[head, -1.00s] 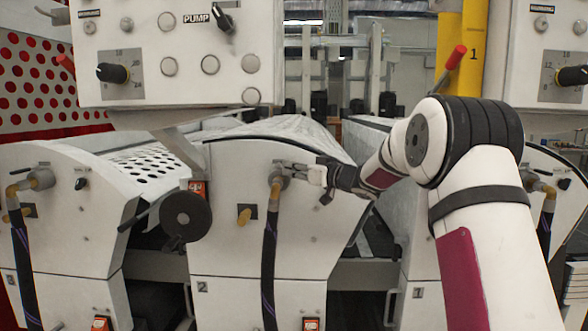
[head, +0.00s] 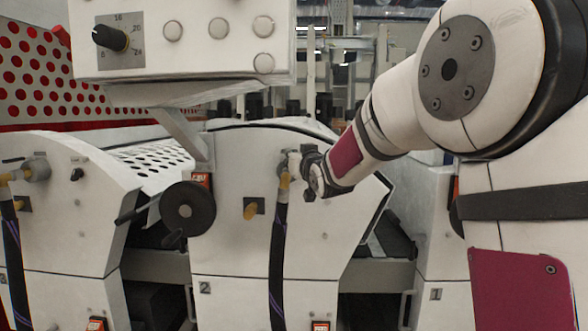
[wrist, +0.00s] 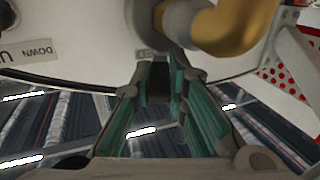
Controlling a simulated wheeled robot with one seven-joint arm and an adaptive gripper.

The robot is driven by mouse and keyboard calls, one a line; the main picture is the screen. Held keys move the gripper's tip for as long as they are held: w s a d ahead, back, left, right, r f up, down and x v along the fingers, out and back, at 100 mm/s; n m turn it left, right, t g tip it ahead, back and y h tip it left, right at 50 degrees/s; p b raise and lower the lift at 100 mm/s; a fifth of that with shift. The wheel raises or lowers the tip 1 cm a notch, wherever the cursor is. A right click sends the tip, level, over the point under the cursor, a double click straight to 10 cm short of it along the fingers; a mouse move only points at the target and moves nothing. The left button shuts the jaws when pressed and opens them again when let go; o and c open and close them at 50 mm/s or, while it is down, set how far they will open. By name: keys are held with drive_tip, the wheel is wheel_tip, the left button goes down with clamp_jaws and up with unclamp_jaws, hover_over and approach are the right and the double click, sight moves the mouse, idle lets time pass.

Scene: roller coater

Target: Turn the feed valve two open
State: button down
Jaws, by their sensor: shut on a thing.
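Feed valve two is on the white machine front marked 2 (head: 240,225). In the head view its grey body (head: 284,160) stands above a brass elbow (head: 283,182) and a dark hose (head: 278,245). My gripper (head: 296,163) is at the valve's right side, and its wrist hides part of the valve. In the wrist view the grey valve body (wrist: 180,24) and brass elbow (wrist: 235,25) are just beyond the green-padded fingers (wrist: 160,75). The gripper is shut on a small dark part, apparently the valve handle (wrist: 158,80); its exact angle is hard to see.
A black handwheel (head: 188,208) and a yellow-brown knob (head: 251,211) are left of the hose. A control box (head: 190,60) overhangs above. Another hose-fed valve (head: 35,168) is on the left machine. A gap with a rail lies right of machine 2.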

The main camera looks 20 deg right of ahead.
drive_tip(key=shift+w+a+m+h+b, duration=0.1)
drive_tip(key=shift+a+m+h+b, duration=0.7)
drive_tip(key=shift+h, duration=0.6)
drive_tip(key=shift+a+r+m+g+h+p, duration=0.2)
drive_tip(key=shift+m+g+h+p, duration=0.2)
drive_tip(key=shift+m+h+p, duration=0.45)
drive_tip(key=shift+a+h+p, duration=0.1)
drive_tip(key=shift+h+p, duration=0.45)
drive_tip(key=shift+p, duration=0.25)
drive_tip(key=shift+w+a+m+g+h+p, duration=0.15)
drive_tip(key=shift+m+g+h+p, duration=0.25)
drive_tip(key=shift+p, duration=0.3)
drive_tip(key=c, duration=1.6)
unclamp_jaws()
drive_tip(key=shift+o, duration=0.2)
drive_tip(key=shift+f, duration=0.1)
drive_tip(key=v, duration=1.2)
drive_tip(key=shift+f, duration=0.15)
